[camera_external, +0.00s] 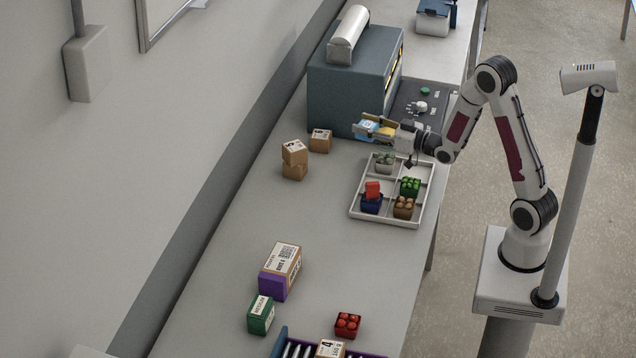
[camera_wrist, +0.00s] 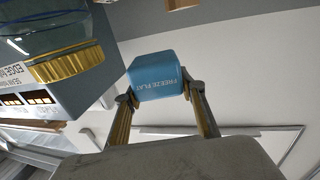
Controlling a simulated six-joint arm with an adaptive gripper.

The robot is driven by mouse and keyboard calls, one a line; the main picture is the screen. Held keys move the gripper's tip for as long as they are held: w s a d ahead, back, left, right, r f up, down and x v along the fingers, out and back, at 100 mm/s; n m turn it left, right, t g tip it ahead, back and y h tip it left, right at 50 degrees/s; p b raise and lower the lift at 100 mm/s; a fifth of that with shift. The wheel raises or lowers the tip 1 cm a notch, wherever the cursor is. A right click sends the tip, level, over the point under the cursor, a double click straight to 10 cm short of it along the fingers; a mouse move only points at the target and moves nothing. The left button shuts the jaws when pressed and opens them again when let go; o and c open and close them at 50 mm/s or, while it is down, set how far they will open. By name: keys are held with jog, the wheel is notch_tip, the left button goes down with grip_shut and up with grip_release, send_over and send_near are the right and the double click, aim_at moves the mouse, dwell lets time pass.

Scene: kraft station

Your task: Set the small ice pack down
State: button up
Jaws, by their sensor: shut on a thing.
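The small ice pack (camera_external: 367,128) is a light blue block, held in the air beside the front of the blue-grey machine. In the wrist view the ice pack (camera_wrist: 156,76) shows the words "FREEZE FLAT" and sits between both fingertips. My gripper (camera_external: 378,130) has gold fingers and is shut on it, pointing left over the bench. In the wrist view my gripper (camera_wrist: 160,95) touches it on two opposite sides. The pack's far side is hidden.
A white divided tray (camera_external: 353,211) with several small filled punnets lies below the gripper. Cardboard boxes (camera_external: 294,160) stand left of it. The blue-grey machine (camera_external: 340,92) stands behind. The bench (camera_external: 335,245) is clear in the middle. A gold-rimmed clear object (camera_wrist: 65,65) shows in the wrist view.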

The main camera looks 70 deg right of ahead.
jog(key=w+a+f+n+y, duration=0.1)
jog(key=w+a+f+y, duration=0.1)
jog(key=a, duration=0.9)
jog(key=w+a+f+n+y, duration=0.1)
jog(key=w+a+f, duration=0.1)
jog(key=a, duration=0.9)
jog(key=shift+w+a+f+y, duration=0.25)
jog(key=shift+w+f+y, duration=0.15)
jog(key=shift+f, duration=0.35)
jog(key=shift+r, duration=0.15)
jog(key=shift+r, duration=2.45)
jog(key=s+d, duration=0.3)
jog(key=d, duration=0.5)
jog(key=s+d, duration=0.2)
jog(key=d, duration=0.7)
jog(key=s+d, duration=1.2)
jog(key=s, duration=0.3)
jog(key=shift+n, duration=0.3)
jog(key=shift+a+f, duration=0.2)
jog(key=shift+f, duration=2.65)
